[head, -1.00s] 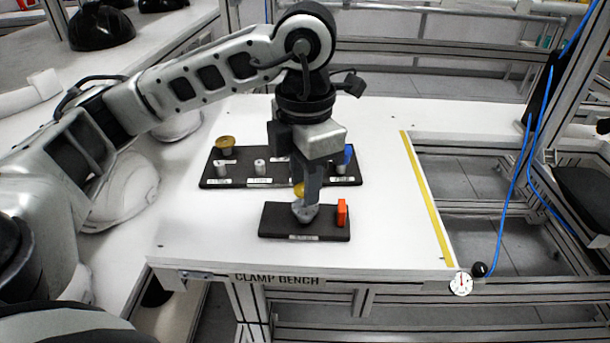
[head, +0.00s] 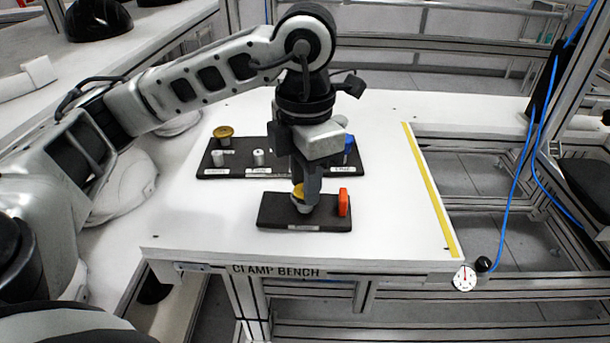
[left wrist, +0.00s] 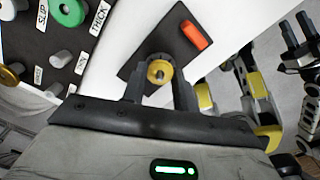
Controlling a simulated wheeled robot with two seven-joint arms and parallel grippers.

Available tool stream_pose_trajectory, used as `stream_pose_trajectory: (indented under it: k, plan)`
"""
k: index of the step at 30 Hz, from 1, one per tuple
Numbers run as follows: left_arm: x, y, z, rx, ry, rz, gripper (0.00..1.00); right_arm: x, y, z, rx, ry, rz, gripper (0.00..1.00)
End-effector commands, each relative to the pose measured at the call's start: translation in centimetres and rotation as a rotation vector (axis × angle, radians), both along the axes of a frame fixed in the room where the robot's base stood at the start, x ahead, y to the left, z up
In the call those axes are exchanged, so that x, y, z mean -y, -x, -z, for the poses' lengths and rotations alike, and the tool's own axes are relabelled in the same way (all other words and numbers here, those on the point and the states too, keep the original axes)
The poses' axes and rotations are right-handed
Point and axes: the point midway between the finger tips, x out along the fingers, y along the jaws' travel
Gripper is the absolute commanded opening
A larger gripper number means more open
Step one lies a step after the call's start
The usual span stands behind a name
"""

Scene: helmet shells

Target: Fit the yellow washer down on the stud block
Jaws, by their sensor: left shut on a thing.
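My left gripper (head: 304,196) is shut on the yellow washer (head: 298,190), low over the dark stud block (head: 275,212) at the front of the bench. In the left wrist view the washer (left wrist: 152,72) sits between the fingertips (left wrist: 160,88). A grey stud tip (left wrist: 160,73) shows through its hole. I cannot tell how far down the stud the washer is. The block carries an upright orange piece (head: 343,202) at its right end, clear of the fingers. My right gripper (left wrist: 298,32) shows at the right of the left wrist view, its fingers apart and empty.
A dark labelled rack (head: 238,171) stands behind the block. It holds several grey posts, a gold-coloured piece (head: 223,132) and a blue piece (head: 348,150); a green ring (left wrist: 67,10) shows in the wrist view. The white bench (head: 390,220) is clear to the right, up to a yellow strip (head: 430,190).

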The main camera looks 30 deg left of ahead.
Motion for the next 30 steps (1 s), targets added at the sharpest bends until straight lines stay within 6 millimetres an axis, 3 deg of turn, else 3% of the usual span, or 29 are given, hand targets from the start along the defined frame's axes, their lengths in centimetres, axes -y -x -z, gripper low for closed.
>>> stream_pose_trajectory:
  k: [2, 3, 6, 16, 23, 30]
  plan:
    - [0.0, 0.0, 0.3, 0.0, 0.0, 0.0, 0.08, 0.0, 0.0, 0.3, 0.0, 0.0, 0.0, 0.36]
    - [0.0, 0.0, 0.3, 0.0, 0.0, 0.0, 0.32, 0.0, 0.0, 0.3, 0.0, 0.0, 0.0, 0.36]
    - [0.0, 0.0, 0.3, -0.001, 0.0, 0.0, 0.54, 0.0, 0.0, 0.2, 0.0, 0.0, 0.0, 0.36]
    - [0.0, 0.0, 0.2, 0.0, 0.0, 0.0, 0.54, 0.0, 0.0, -0.1, 0.006, 0.001, -0.002, 0.36]
    - [0.0, 0.0, 0.2, 0.0, 0.0, 0.0, 0.54, -0.2, 0.1, -3.7, 0.069, 0.009, -0.019, 0.36]
    - [0.0, -0.1, -6.9, 0.008, 0.0, -0.001, 0.54, -0.2, 0.0, -4.4, 0.045, 0.007, -0.013, 0.36]
